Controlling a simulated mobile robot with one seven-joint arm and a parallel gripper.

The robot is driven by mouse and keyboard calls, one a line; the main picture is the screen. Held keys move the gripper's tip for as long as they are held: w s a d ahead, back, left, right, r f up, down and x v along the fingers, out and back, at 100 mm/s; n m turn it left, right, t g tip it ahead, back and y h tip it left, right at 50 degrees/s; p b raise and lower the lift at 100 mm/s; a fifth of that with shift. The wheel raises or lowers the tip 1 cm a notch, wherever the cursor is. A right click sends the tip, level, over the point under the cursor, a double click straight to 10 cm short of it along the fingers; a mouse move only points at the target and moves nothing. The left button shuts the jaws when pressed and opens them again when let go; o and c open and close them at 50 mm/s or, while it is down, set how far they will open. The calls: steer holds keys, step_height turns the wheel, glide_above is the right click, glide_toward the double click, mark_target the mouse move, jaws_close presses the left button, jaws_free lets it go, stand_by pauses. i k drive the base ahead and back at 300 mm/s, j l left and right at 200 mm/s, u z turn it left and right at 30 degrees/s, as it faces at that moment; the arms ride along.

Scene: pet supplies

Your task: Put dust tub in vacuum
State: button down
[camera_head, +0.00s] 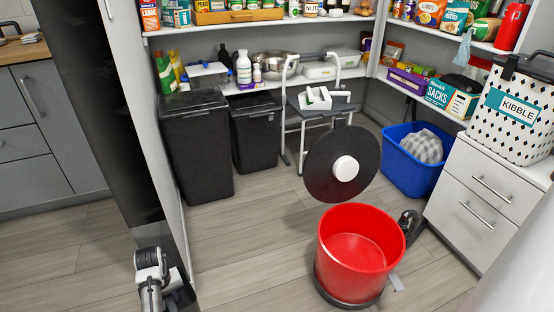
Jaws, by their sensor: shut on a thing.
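The vacuum is a red round tub (360,240) on a black base, standing on the floor right of the middle. It is open at the top and looks empty inside. My gripper (157,287) is at the bottom left, well to the left of the vacuum. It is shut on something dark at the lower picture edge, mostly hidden. I cannot make out a separate dust tub clearly.
Two black bins (197,145) and a step stool (322,110) stand behind the vacuum. A blue crate (408,178) and white drawers (480,200) stand to its right. A white panel edge (160,130) rises near my gripper. The floor between gripper and vacuum is clear.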

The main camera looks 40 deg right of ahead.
mark_target(353, 261)
steer(key=k+z, duration=0.15)
steer(key=k, duration=0.45)
steer(key=z, duration=1.05)
steer(key=i+z, duration=0.1)
steer(key=z, duration=0.4)
steer(key=i+z, duration=0.1)
steer(key=z, duration=0.35)
